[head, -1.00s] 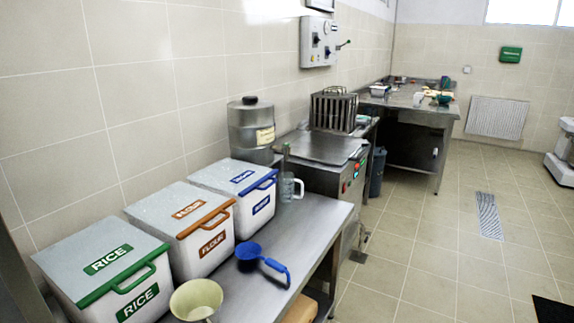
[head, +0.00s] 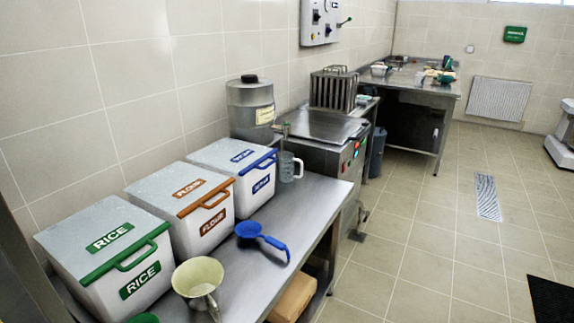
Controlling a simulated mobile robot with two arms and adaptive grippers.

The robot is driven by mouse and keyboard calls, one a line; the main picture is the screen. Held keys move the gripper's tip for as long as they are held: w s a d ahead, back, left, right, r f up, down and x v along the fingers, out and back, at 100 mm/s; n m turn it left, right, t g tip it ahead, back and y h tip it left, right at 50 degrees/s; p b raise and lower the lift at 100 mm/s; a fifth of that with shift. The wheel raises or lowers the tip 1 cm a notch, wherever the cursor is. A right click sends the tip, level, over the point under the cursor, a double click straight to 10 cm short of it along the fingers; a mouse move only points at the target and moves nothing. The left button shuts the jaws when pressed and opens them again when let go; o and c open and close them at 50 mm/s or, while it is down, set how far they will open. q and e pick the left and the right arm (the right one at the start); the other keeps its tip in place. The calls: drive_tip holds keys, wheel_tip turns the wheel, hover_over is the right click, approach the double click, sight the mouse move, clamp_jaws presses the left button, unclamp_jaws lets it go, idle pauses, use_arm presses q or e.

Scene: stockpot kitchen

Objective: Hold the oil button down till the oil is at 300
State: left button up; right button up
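A steel oil can with a dark lid (head: 250,105) and a pale label stands at the back of the steel counter, against the wall. Beside its right lower side is a clear measuring jug (head: 289,166) with a handle, under what looks like a small tap. A steel machine (head: 320,150) to its right has small red and green lights or buttons (head: 358,149) on its front; which is the oil button, and any reading, is too small to tell. Neither of my grippers is in view.
Bins marked rice (head: 105,250) and flour (head: 185,205) and a third blue-trimmed bin (head: 232,170) line the counter (head: 255,275). A blue scoop (head: 262,238) and a cream funnel (head: 198,280) lie before them. A wall control box (head: 319,22) hangs above. The tiled floor right is mostly clear.

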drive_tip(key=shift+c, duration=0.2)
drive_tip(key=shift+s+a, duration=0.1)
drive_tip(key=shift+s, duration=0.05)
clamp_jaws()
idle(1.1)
